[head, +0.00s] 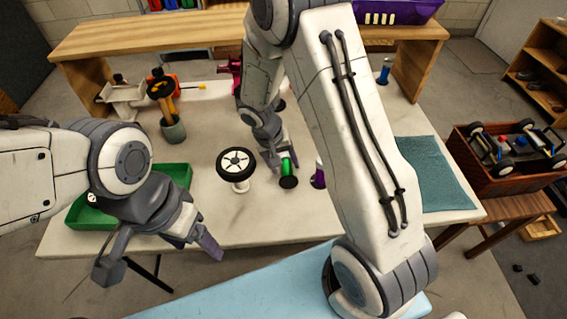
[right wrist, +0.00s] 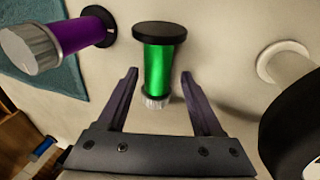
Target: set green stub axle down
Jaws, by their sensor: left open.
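The green stub axle (head: 287,165) has a black flange and a silver knurled end. It appears to lie on its side on the pale table (head: 250,220), flange towards the robot in the head view. In the right wrist view the green stub axle (right wrist: 158,68) is between the fingers of my right gripper (right wrist: 159,74), with a gap on each side. My right gripper (head: 277,158) is open around it. Whether the axle touches the table all along is hard to tell. My left gripper (head: 207,243) is open and empty over the table's front left.
A purple stub axle (right wrist: 82,33) stands near the green one, beside a teal mat (head: 430,175). A black wheel (head: 236,160) sits on a white post left of my right gripper. A green tray (head: 177,172) is behind my left arm. Bare tabletop lies in front.

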